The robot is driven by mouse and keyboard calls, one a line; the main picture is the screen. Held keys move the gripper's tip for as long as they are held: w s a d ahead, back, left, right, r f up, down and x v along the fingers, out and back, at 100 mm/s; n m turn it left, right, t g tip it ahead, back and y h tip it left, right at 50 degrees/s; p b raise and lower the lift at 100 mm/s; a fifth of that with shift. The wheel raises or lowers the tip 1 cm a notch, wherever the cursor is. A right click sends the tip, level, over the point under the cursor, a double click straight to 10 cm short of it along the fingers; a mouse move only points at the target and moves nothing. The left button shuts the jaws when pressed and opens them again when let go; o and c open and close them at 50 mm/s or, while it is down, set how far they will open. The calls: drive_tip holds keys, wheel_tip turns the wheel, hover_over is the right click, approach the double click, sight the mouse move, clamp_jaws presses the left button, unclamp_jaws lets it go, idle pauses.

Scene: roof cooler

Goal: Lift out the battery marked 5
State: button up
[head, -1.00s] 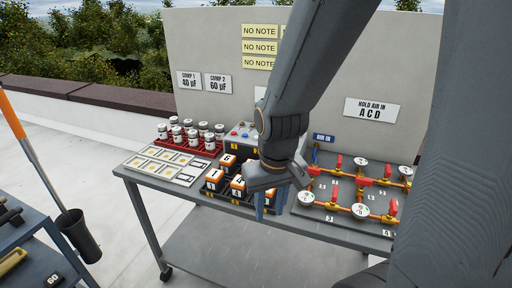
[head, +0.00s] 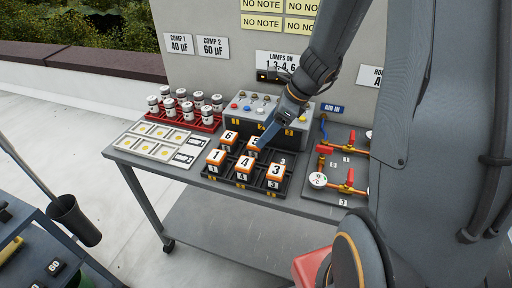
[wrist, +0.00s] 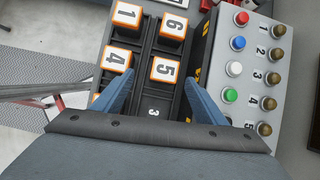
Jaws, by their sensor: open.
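The battery marked 5 (head: 253,143) is a white-topped block with orange edges, standing in the back row of a black tray (head: 240,187). My gripper (head: 262,146) is open and above that battery, one blue finger partly covering it. In the wrist view, the battery marked 5 (wrist: 165,69) lies between and just ahead of the two open fingertips (wrist: 158,80). Nothing is held. Batteries 6 (head: 229,137), 1 (head: 216,158), 4 (head: 244,165) and 3 (head: 276,171) also stand in the tray. Whether the fingers touch anything is unclear.
A grey control box (head: 234,123) with coloured buttons stands close behind the tray. A red rack of white jars (head: 184,120) and a card board (head: 150,152) are to the left. Red-valved pipes (head: 346,188) are to the right. The table's front edge is close to the tray.

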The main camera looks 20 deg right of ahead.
drive_tip(key=shift+m, duration=0.5)
drive_tip(key=b+x, duration=0.4)
drive_tip(key=x, duration=0.1)
drive_tip(key=b+x, duration=0.3)
drive_tip(key=shift+w+d, duration=0.25)
drive_tip(key=shift+w, duration=0.1)
drive_tip(key=shift+r, duration=0.1)
drive_tip(key=c, duration=1.4)
